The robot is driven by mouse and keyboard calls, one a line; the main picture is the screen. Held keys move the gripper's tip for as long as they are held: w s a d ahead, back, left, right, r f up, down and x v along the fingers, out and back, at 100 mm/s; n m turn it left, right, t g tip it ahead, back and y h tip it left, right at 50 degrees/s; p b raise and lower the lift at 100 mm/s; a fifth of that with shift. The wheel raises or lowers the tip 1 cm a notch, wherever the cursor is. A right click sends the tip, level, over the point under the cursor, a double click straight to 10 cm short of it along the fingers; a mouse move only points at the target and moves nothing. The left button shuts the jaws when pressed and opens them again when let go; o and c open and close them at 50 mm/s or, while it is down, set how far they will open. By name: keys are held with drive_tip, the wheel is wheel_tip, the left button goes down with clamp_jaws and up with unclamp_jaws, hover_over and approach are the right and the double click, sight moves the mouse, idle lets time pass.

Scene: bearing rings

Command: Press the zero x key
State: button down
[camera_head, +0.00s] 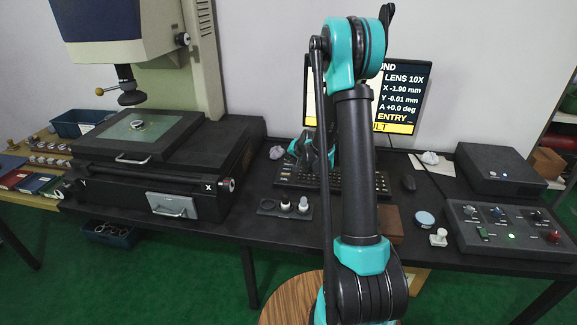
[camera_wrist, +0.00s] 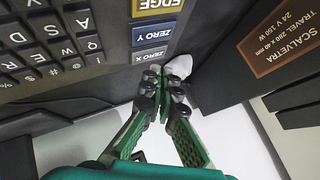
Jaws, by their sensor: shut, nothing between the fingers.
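In the head view the keyboard (camera_head: 354,184) lies under the screen, partly hidden by my arm. The screen (camera_head: 408,88) reads X -1.90 mm, Y -0.01 mm, and ENTRY.
A large measuring machine (camera_head: 150,190) stands left of the keyboard, its dark side with a brown label (camera_wrist: 285,35) close to my gripper. Crumpled white paper (camera_wrist: 179,67) lies beside the fingertips.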

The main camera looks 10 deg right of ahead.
sight(289, 165)
drive_tip(key=shift+f, duration=0.4)
drive_tip(key=shift+f, duration=0.35)
idle(0.7)
drive_tip(key=shift+r, duration=0.75)
drive_tip(key=shift+r, duration=2.55)
